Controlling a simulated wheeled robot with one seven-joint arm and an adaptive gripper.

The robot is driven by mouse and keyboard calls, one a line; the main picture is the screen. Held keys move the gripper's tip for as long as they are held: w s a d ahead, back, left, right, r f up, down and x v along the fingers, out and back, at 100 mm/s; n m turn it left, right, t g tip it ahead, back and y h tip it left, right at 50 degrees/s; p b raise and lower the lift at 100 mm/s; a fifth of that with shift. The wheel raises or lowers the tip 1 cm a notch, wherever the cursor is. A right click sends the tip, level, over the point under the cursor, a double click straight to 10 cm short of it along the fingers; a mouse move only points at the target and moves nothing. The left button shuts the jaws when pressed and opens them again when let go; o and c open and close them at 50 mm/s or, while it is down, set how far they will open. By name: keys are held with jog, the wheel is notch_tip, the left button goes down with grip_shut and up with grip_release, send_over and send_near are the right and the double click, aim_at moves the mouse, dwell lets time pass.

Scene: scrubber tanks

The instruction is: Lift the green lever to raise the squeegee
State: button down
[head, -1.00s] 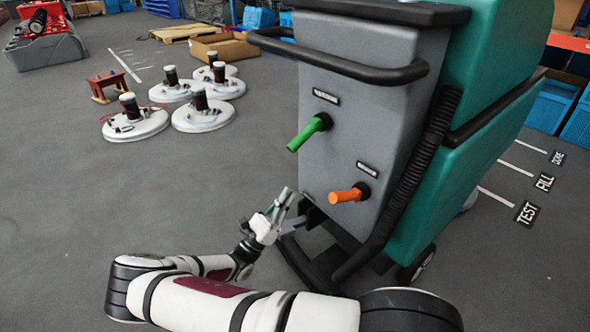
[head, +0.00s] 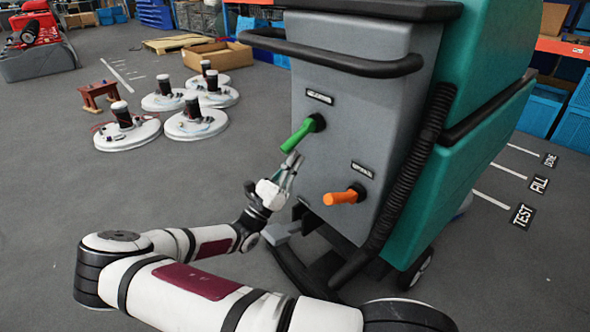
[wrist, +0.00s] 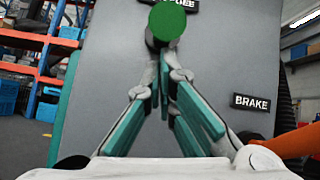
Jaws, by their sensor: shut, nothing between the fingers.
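The green lever (head: 298,136) sticks out of the grey panel of the scrubber (head: 340,110), angled down to the left from its black pivot. In the wrist view the lever's round green end (wrist: 167,22) is at the top centre, just beyond my fingertips. My gripper (head: 291,162) is shut and empty, pointing up, with its tips just below the lever's free end. In the wrist view the closed fingers (wrist: 164,70) show teal pads. Whether the tips touch the lever I cannot tell. The squeegee is not clearly visible.
An orange lever (head: 344,196), by the BRAKE label (wrist: 252,103), sits lower right of my gripper. A black handlebar (head: 350,64) crosses above the green lever. Several round white brush discs (head: 127,133) lie on the floor at left.

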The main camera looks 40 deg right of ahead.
aim_at(284, 147)
jog(key=shift+a+r+p, duration=0.1)
jog(key=shift+r+p, duration=0.05)
jog(key=shift+p, duration=0.15)
jog(key=shift+a+r+y+p, duration=0.1)
jog(key=shift+a+y+p, duration=0.05)
jog(key=shift+y+p, duration=0.35)
